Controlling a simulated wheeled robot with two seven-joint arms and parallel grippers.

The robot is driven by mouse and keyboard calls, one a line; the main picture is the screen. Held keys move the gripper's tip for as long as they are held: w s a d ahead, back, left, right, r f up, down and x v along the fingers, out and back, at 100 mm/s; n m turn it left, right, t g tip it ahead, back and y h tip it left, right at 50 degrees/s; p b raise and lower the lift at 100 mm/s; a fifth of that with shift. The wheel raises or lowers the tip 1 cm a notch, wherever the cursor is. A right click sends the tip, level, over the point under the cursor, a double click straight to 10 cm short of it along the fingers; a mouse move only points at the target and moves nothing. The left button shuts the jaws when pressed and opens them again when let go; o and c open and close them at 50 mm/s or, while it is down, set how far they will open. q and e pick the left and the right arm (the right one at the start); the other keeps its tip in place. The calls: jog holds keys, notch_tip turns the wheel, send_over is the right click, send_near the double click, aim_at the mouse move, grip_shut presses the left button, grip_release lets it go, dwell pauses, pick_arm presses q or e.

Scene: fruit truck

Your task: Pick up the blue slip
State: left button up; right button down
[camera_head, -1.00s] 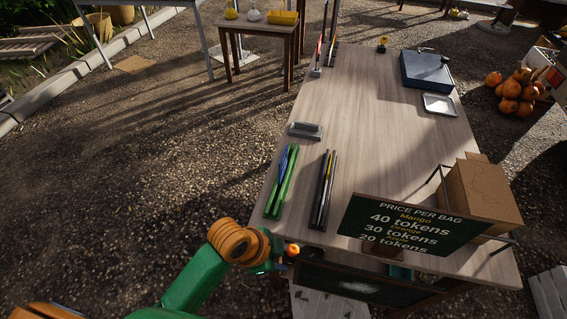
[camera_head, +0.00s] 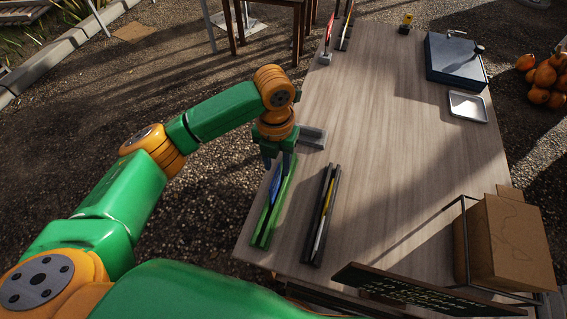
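The blue slip (camera_head: 274,192) stands in the far part of a long green holder (camera_head: 263,238) near the table's left edge. My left gripper (camera_head: 279,164) is above the far end of the green holder, pointing down, close to the top of the slip. Its two dark fingers look spread apart. I cannot tell whether they touch the slip. The far end of the holder is partly hidden by the gripper. My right gripper is not in view.
A black holder (camera_head: 315,238) with a yellow and a white slip stands right of the green one. A small grey holder (camera_head: 314,137) is just behind my gripper. A cardboard box (camera_head: 516,243) and a dark sign (camera_head: 420,290) are at the near right. The table's middle (camera_head: 385,160) is clear.

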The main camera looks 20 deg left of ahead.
aim_at(274, 179)
pick_arm(q)
jog(key=s+f+p, duration=0.1)
jog(key=s+f, duration=0.2)
jog(key=shift+f+p, duration=0.1)
jog(key=shift+p, duration=0.2)
notch_tip(274, 179, down, 2)
jog(key=shift+f, duration=0.25)
jog(key=shift+w+f, duration=0.3)
jog(key=shift+w, duration=0.1)
jog(key=c, duration=0.6)
jog(key=shift+s+r, duration=0.15)
grip_shut()
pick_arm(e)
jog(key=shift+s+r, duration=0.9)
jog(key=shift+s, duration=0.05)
